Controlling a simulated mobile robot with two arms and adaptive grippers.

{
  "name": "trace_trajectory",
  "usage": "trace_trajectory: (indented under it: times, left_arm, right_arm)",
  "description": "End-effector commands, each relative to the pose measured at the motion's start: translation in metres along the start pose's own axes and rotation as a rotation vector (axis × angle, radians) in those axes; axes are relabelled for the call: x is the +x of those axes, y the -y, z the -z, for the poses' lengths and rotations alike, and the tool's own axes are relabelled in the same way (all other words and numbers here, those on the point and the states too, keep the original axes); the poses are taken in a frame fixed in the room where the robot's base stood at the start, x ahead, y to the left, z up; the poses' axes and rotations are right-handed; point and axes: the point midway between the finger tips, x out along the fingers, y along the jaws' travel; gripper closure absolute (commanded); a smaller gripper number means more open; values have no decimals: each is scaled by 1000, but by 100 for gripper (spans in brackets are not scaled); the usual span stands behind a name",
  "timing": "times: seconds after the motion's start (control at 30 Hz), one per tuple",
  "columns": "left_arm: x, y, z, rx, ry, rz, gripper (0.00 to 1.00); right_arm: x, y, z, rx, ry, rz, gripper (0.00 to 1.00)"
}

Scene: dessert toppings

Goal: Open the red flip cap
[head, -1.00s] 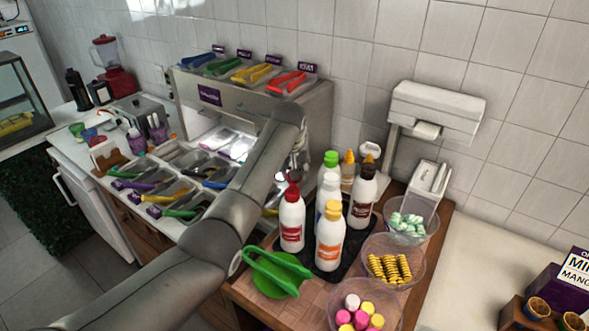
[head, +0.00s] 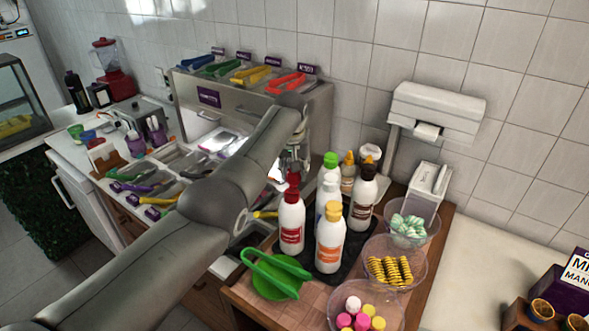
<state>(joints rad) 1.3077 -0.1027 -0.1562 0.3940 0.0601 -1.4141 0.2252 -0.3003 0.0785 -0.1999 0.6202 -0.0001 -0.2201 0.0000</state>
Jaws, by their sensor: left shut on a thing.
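The white bottle (head: 291,224) with a red label stands upright in the group on the wooden counter. Its red flip cap (head: 292,192) is on top, and red shows up to the fingers. My left gripper (head: 291,172) comes down from above and behind the bottle. It is shut on the red flip cap, as far as this small view shows. The fingers partly hide the top of the cap, so I cannot tell how far its lid is raised. My right gripper is out of view.
Clear topping bowls (head: 424,265) are at the right. The steel topping station (head: 318,108) is behind.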

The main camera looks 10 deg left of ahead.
Motion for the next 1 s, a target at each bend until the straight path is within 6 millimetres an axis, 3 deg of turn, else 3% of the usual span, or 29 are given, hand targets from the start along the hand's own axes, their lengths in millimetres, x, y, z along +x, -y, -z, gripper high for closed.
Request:
trace_trajectory:
  times: [0.47,0.5,0.63,1.0]
  left_arm:
    - [1,0,0,1,3,-1,86]
    - [1,0,0,1,3,-1,57]
    - [1,0,0,1,3,-1,41]
    - [-1,0,0,0,2,0,40]
  right_arm:
    - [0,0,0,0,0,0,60]
    - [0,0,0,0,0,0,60]
    - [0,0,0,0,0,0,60]
    - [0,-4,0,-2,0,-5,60]
